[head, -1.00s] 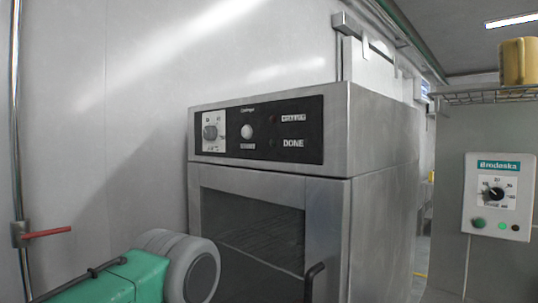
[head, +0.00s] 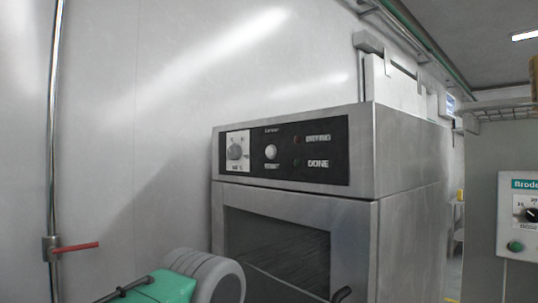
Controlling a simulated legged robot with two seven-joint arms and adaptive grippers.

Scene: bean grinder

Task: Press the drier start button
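The drier (head: 293,190) is a steel cabinet with a dark window in its door, standing in the middle of the head view. Its black control panel (head: 325,176) carries a dial (head: 236,151) on a white plate at the left. A round white button (head: 271,152) with a small label under it is right of the dial. Two small indicators beside the words DRYING and DONE look unlit. A green and grey part of my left arm shows at the lower left, below the panel and apart from it. Neither gripper's fingers are in view.
A white control box (head: 517,216) with a dial and a green button (head: 515,246) is at the right edge. A pipe (head: 54,150) with a red-handled valve (head: 75,247) runs down the left wall. A dark door handle (head: 341,294) shows at the bottom edge.

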